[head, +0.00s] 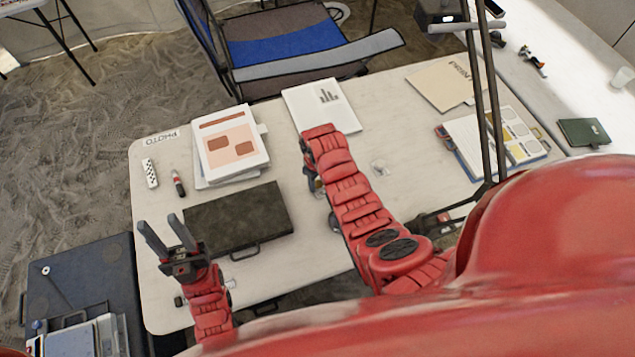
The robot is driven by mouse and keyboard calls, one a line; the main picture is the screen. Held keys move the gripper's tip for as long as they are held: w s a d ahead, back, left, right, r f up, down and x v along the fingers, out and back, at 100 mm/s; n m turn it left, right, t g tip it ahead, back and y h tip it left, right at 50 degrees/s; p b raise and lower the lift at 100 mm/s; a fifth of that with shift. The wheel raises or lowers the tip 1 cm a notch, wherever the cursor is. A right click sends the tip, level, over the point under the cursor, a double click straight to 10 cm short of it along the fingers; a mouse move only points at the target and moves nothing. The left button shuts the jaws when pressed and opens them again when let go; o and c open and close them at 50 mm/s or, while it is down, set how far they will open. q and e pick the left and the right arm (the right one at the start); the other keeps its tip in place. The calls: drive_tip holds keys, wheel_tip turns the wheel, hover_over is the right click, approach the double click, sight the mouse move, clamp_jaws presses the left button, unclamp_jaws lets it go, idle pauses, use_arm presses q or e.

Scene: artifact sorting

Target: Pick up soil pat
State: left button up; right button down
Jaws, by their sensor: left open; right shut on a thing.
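I cannot make out a soil pat for certain. My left gripper (160,221) is open and empty at the left side of the white table (310,255), its two fingers apart, just left of a flat dark case (240,216) with a handle. My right arm reaches over the middle of the table. My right gripper (315,184) is mostly hidden under its red wrist, beside the dark case's upper right corner. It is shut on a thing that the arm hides.
Printed sheets (230,145), a white booklet (321,105), a folder (444,84) and a clipboard (493,140) lie along the table. A dotted strip (150,173) and a red-black marker (178,184) lie at left. A folding chair (290,50) stands behind.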

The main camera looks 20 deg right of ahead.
wheel_tip(320, 180, up, 6)
drive_tip(key=b, duration=0.3)
drive_tip(key=shift+w+r, duration=0.15)
drive_tip(key=shift+r, duration=0.1)
wheel_tip(320, 180, up, 2)
drive_tip(key=shift+p, duration=0.65)
drive_tip(key=shift+r+p, duration=0.9)
drive_tip(key=shift+r, duration=0.05)
wheel_tip(320, 180, up, 7)
drive_tip(key=p, duration=0.7)
hover_over(317, 183)
drive_tip(key=w+d+r+m+b, duration=0.35)
drive_tip(key=w+r+b, duration=0.35)
drive_tip(key=w+b, duration=0.3)
drive_tip(key=a+r+m+b, duration=0.2)
drive_tip(key=a+r+b, duration=0.1)
drive_tip(key=r+b, duration=0.2)
drive_tip(key=shift+s+r, duration=0.25)
drive_tip(key=shift+r, duration=0.15)
